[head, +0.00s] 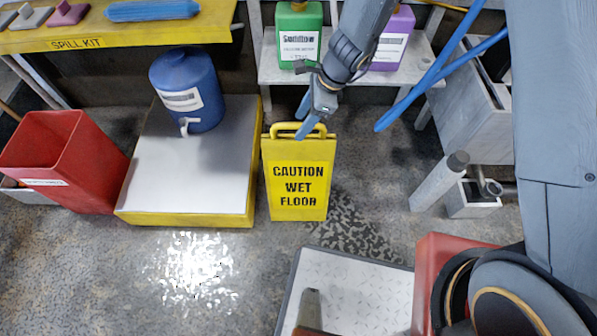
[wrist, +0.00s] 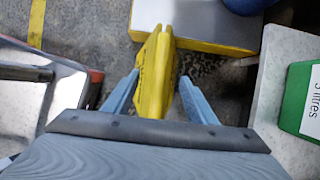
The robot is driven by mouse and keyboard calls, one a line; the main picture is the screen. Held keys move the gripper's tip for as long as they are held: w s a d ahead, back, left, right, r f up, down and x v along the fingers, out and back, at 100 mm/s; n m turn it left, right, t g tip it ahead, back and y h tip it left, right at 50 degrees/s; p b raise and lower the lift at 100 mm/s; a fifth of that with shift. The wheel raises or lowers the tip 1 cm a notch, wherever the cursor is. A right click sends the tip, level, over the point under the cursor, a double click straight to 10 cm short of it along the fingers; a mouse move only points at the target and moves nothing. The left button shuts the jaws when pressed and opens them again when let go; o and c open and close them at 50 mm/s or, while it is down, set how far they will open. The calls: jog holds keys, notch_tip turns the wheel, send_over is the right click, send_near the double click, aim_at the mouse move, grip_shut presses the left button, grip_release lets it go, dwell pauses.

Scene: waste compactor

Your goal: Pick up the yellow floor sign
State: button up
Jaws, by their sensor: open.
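The yellow floor sign (head: 298,180) reads "CAUTION WET FLOOR" and stands upright on the floor in the middle of the head view, just right of a low platform. It has a loop handle at its top. My gripper (head: 308,118) is at the handle, its blue fingers apart. In the wrist view the sign (wrist: 157,75) shows from above as a narrow yellow wedge. It lies between the two open fingers of my gripper (wrist: 160,92), with a small gap on each side. I cannot tell whether a finger touches it.
A yellow-edged white platform (head: 185,165) with a blue jug (head: 188,90) stands left of the sign. A red bin (head: 62,160) is farther left. Behind is a shelf (head: 345,72) with green (head: 299,35) and purple (head: 392,40) containers. Open floor (head: 200,265) lies in front.

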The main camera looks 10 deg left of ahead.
jog(key=b+x, duration=0.1)
jog(key=x, duration=0.5)
jog(key=shift+a+b, duration=0.2)
jog(key=shift+b, duration=0.2)
jog(key=shift+s, duration=0.15)
grip_shut()
dwell(0.9)
